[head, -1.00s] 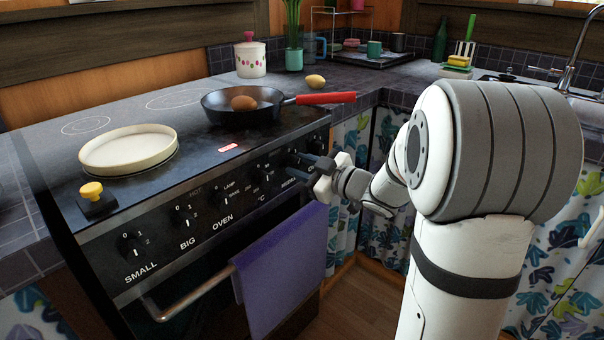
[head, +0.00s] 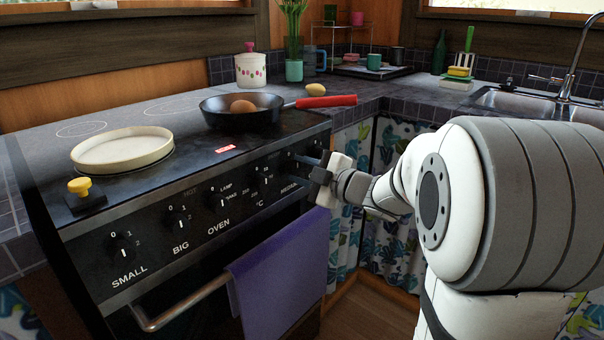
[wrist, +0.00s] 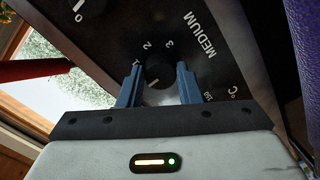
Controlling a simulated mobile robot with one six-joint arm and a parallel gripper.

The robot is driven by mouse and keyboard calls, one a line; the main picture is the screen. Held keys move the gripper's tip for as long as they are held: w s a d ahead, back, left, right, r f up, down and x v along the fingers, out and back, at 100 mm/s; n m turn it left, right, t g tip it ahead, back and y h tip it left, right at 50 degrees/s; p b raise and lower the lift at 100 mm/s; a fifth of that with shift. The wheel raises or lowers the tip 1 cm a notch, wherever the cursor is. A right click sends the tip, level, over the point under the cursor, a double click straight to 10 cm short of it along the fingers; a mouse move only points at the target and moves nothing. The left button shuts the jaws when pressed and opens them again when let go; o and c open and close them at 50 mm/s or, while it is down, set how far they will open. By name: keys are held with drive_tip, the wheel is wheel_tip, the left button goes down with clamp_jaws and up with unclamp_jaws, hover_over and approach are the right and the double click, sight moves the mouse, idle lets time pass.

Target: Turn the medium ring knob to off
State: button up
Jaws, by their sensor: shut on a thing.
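The medium ring knob (wrist: 158,73) is a round black knob on the stove's dark front panel, beside the word MEDIUM and the numbers 1, 2 and 3 in the wrist view. Its pale pointer mark faces the lower left of that view, away from 2 and 3. Any off mark there is hidden by a finger. My gripper (wrist: 158,84) has its blue fingers on both sides of the knob and is shut on it. In the head view my gripper (head: 314,168) is at the right end of the panel and hides much of this knob.
A purple towel (head: 281,275) hangs on the oven handle (head: 180,303) below the panel. A pan (head: 214,112) with an egg and a red handle (head: 326,101) sits above. More knobs, including small (head: 123,247) and big (head: 178,221), line the panel leftward.

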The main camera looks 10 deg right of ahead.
idle(0.3)
drive_tip(key=o, duration=1)
drive_tip(key=shift+c, duration=0.2)
drive_tip(key=shift+s, duration=0.1)
drive_tip(key=p+v, duration=0.2)
drive_tip(key=v, duration=0.5)
drive_tip(key=shift+s+d, duration=0.2)
drive_tip(key=shift+s, duration=0.05)
